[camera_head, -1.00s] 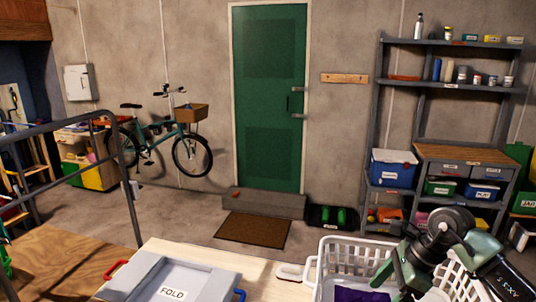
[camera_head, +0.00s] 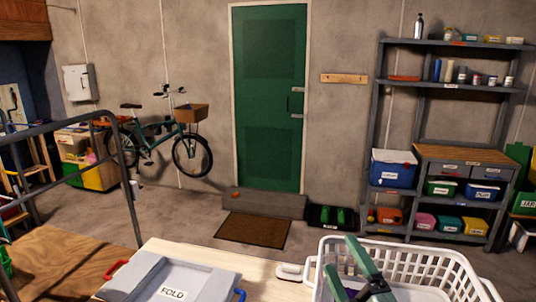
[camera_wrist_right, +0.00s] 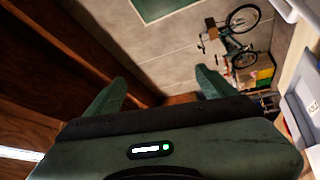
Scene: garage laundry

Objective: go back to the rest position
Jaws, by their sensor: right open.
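My right gripper (camera_head: 340,253) is over the left part of the white laundry basket (camera_head: 455,262), its green fingers spread apart with nothing between them. In the right wrist view the two fingers (camera_wrist_right: 160,88) also stand wide apart and empty, with the wall, bicycle and brown wood beyond them. A purple cloth in the basket is mostly hidden behind the gripper. I do not make out my left gripper in any view.
A grey folding board (camera_head: 195,271) marked FOLD lies left of the basket on the pale wooden table (camera_head: 262,264). A grey metal rail (camera_head: 128,190) stands at the left. Grey shelving (camera_head: 376,130) is behind the basket. The floor before the green door (camera_head: 268,100) holds a brown mat (camera_head: 253,230).

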